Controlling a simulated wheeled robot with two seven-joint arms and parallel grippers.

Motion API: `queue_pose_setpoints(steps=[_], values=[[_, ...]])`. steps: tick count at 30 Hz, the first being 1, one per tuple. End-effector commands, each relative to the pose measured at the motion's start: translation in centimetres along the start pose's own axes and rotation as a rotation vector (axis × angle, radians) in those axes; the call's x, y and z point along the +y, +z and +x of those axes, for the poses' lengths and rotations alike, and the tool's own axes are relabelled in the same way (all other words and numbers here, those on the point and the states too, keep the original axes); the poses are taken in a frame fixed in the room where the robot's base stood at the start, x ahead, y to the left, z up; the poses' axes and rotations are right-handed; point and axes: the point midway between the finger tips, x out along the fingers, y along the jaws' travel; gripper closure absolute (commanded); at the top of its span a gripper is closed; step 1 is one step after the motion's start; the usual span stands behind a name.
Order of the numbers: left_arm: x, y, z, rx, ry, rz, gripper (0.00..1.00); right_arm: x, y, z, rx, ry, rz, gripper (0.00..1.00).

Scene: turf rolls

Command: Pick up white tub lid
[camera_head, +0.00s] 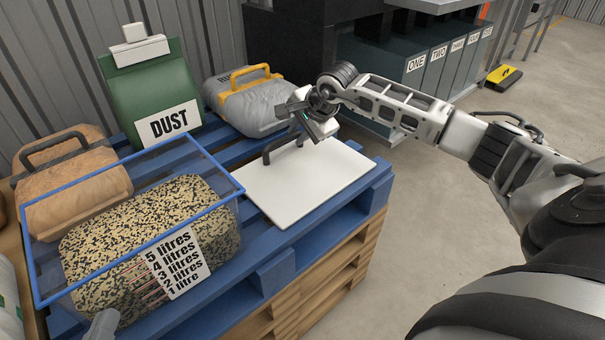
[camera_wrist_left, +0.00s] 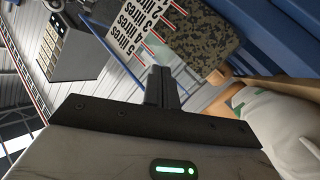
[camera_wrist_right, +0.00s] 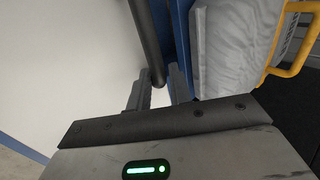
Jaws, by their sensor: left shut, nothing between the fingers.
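The white tub lid (camera_head: 310,185) is a flat white panel lying on the blue pallet, with a dark bar handle (camera_head: 283,144) near its far left edge. The lid fills the left of the right wrist view (camera_wrist_right: 60,70). My right gripper (camera_head: 304,124) is over the handle, pointing down. In the right wrist view its fingers (camera_wrist_right: 160,90) are apart, with the handle bar (camera_wrist_right: 150,40) running into the gap between them; contact is unclear. My left gripper (camera_wrist_left: 161,75) is shut and empty near the clear tub; only a grey piece shows at the head view's bottom left.
A clear blue-rimmed tub (camera_head: 236,190) of speckled granules with a litre scale stands left of the lid. A grey bag with a yellow handle (camera_head: 246,104), a green DUST bag (camera_head: 150,90) and a brown bag (camera_head: 72,185) surround it. Floor right of the pallet is clear.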

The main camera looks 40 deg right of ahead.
Motion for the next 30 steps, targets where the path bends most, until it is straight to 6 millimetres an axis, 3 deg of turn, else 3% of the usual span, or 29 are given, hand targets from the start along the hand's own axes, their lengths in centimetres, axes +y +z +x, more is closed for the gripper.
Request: queue_pose_setpoints(steps=[9,10,12,22,30], values=[[0.4,-1.0,0.2,0.033,0.018,-0.013,1.00,0.0,0.0,0.8,-0.001,0.000,-0.001,0.79],[0.4,-1.0,0.2,0.033,0.018,-0.013,1.00,0.0,0.0,0.8,-0.001,0.000,-0.001,0.82],[0.4,-1.0,0.2,0.033,0.018,-0.013,1.00,0.0,0.0,0.8,-0.001,0.000,-0.001,1.00],[0.4,-0.8,0.1,0.028,0.015,-0.012,1.00,-0.2,0.0,0.6,-0.001,-0.002,-0.001,1.00],[0.4,-1.3,0.0,0.000,-0.017,0.038,1.00,-2.7,0.0,-3.1,0.000,-0.006,-0.001,1.00]])
